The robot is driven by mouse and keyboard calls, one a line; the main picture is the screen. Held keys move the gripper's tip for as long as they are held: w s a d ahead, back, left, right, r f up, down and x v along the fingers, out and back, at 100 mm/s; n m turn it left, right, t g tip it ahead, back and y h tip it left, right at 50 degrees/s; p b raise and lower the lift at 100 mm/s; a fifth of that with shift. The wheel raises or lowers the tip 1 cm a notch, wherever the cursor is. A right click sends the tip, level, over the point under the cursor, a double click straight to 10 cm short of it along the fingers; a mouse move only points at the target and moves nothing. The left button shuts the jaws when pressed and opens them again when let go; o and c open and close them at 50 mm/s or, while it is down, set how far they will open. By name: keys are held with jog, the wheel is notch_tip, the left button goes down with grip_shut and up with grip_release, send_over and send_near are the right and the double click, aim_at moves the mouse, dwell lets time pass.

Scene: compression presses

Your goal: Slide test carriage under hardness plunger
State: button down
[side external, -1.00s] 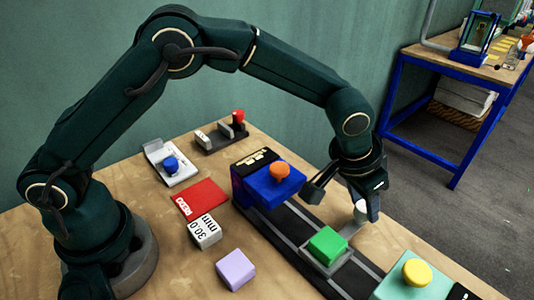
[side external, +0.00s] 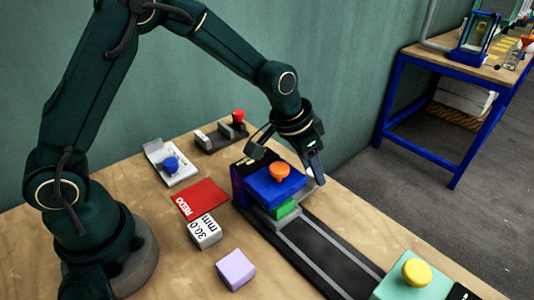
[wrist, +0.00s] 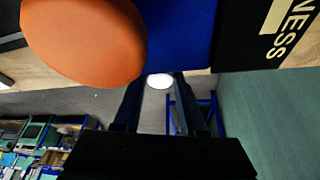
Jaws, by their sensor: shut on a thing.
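The test carriage carries a green block (side external: 284,208), which now sits under the front of the blue hardness press head (side external: 268,186). An orange knob (side external: 279,172) tops the press. My gripper (side external: 314,174) is at the far right side of the press, shut on the carriage's pale handle, whose white top (wrist: 160,80) shows between the fingers in the wrist view. The dark track (side external: 325,252) runs from the press toward the lower right. The plunger itself is hidden under the blue head.
A red card (side external: 201,199), a white "30.0 mm" block (side external: 205,231) and a lilac block (side external: 236,269) lie left of the track. A teal station with a yellow knob (side external: 417,272) stands at the lower right. Two small stations stand at the back left.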

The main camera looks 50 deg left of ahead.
jog(key=shift+c, duration=2.3)
grip_release()
jog(key=shift+a, duration=0.25)
jog(key=shift+v, duration=2.55)
jog(key=shift+r, duration=0.1)
jog(key=s+a+r+t, duration=0.3)
jog(key=s+r, duration=0.3)
jog(key=r, duration=0.4)
jog(key=s+a+f+n+g, duration=0.1)
jog(key=s, duration=0.5)
jog(key=s+a+f+n+y, duration=0.1)
jog(key=s+f+n, duration=0.1)
jog(key=s, duration=0.5)
jog(key=shift+s+f+g, duration=0.25)
jog(key=shift+s+g, duration=0.05)
jog(key=shift+g, duration=0.1)
